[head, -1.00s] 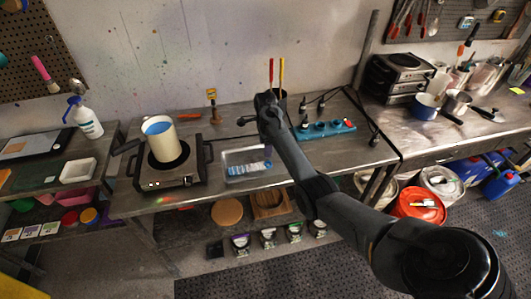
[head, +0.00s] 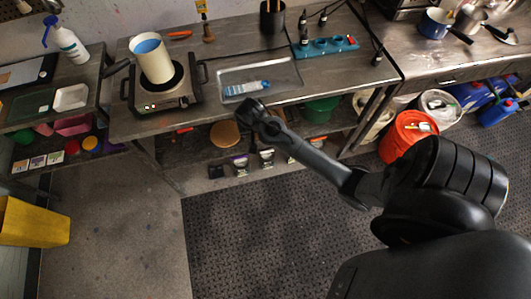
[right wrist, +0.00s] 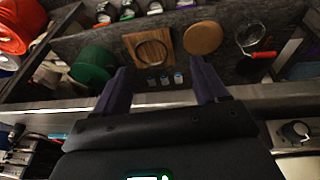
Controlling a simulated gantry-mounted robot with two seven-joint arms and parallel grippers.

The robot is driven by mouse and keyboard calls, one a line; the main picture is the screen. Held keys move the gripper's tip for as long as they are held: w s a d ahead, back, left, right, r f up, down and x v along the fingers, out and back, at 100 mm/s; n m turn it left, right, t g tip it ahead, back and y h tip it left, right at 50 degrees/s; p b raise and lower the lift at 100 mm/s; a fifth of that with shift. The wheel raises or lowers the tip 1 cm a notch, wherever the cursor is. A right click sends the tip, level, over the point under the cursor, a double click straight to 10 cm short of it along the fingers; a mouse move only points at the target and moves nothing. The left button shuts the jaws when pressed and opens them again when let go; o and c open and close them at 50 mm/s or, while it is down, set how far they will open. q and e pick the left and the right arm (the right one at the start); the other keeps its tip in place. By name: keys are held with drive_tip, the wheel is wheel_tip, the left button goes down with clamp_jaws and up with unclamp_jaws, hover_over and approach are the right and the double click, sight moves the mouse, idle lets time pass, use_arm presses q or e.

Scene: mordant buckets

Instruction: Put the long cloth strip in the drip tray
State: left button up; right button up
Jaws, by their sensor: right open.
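The long cloth strip (head: 246,88), white with blue bands, lies flat inside the shallow metal drip tray (head: 285,69) on the bench, toward the tray's front side. The tray sits to the right of the hot plate. My right gripper (head: 250,106) is just in front of the bench edge, below the strip in the head view and apart from it. In the right wrist view my right gripper (right wrist: 163,72) has its two dark fingers spread with nothing held between them. The strip and tray do not show in that view. My left gripper is not in view.
A pot of blue liquid (head: 153,62) stands on the hot plate (head: 162,96). A teal rack (head: 326,46) and a dark tool cup (head: 272,17) stand behind the tray. Below are a shelf with a green bucket (head: 321,109) and a floor-level orange bucket (head: 404,137).

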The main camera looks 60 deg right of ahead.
drive_tip(key=s+a+r+n+t+y, duration=0.2)
drive_tip(key=s+a+r+n+y, duration=0.1)
drive_tip(key=s+a+n, duration=0.8)
drive_tip(key=s+a+r, duration=0.1)
drive_tip(key=s+a, duration=0.4)
drive_tip(key=a, duration=0.3)
drive_tip(key=shift+a, duration=0.3)
drive_tip(key=shift+r, duration=0.15)
wheel_tip(320, 180, up, 24)
drive_tip(key=p, duration=2.4)
